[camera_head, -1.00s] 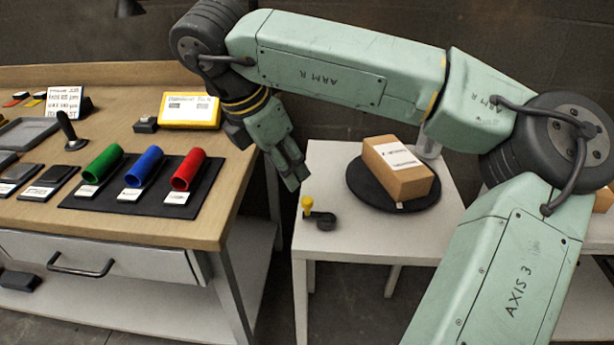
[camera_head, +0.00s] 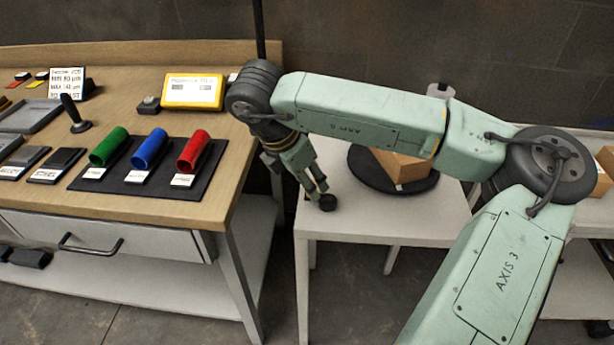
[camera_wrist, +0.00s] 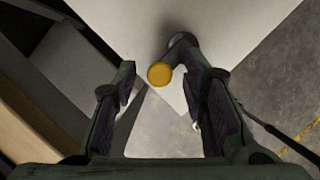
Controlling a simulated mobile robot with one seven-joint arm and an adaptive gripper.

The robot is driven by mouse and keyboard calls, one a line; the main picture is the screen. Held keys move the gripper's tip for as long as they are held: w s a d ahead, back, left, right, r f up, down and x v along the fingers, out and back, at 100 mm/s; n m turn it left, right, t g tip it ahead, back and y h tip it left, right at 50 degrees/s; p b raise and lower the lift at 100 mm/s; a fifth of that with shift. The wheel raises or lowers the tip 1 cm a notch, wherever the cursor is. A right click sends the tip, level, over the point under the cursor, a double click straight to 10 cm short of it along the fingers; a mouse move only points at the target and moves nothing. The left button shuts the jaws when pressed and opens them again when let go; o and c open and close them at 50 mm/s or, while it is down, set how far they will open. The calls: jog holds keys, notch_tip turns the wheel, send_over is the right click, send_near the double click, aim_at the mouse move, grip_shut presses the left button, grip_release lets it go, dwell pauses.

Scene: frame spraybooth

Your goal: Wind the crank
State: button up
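The crank is a dark arm with a yellow knob, on the near left corner of the small white table. In the wrist view its yellow knob (camera_wrist: 159,74) stands at the gap between my fingertips, and its dark arm (camera_wrist: 181,42) runs up and right from it. In the head view only a dark part of the crank (camera_head: 328,203) shows beside my fingertips; the knob is hidden. My gripper (camera_head: 316,191) points down over the crank. In the wrist view my gripper (camera_wrist: 158,82) is open, with a finger on either side of the knob and gaps visible.
A black turntable (camera_head: 364,177) with a cardboard box (camera_head: 400,166) stands on the white table (camera_head: 440,222), partly behind my arm. To the left, a wooden workbench (camera_head: 235,160) holds green, blue and red tubes (camera_head: 150,148) and a yellow gauge (camera_head: 193,91).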

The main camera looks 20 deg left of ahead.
jog(key=shift+c, duration=0.3)
grip_shut()
jog(key=shift+b, duration=0.35)
